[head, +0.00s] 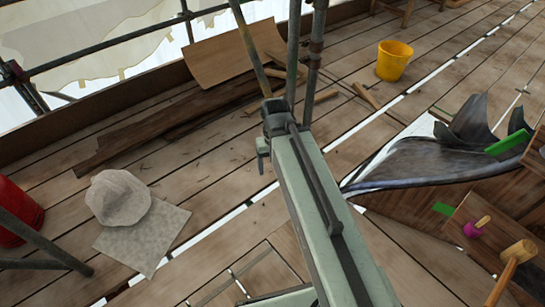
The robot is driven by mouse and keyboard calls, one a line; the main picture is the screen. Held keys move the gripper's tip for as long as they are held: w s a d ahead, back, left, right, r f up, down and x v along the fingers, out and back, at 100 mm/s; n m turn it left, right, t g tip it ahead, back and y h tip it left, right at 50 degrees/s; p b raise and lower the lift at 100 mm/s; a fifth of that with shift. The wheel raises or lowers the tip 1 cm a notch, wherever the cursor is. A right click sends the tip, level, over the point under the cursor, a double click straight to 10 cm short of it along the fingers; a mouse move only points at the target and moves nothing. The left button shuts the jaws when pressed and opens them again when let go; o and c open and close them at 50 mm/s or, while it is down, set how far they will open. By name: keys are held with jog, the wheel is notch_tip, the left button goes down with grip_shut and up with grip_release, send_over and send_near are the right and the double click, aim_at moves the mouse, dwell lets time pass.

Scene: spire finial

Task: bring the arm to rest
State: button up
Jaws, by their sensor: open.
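A long pale green beam with a dark grey rod along its top, which looks like my arm, runs from the bottom edge up to the middle of the head view. It ends in a dark grey bracket with a small pale block at its left side. It hangs over the plank deck (215,170), and nothing is seen held there. I cannot make out gripper fingers in this view.
Scaffold poles (316,55) stand behind the beam's end. Right are a dark curved metal sheet (415,160), a mallet (517,252) and a yellow bucket (394,60). Left are a pale lump (118,198) on a sheet and a red container (18,212).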

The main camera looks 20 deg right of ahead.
notch_tip(320, 180, up, 24)
jog(key=p, duration=2.3)
jog(key=shift+w+f, duration=0.2)
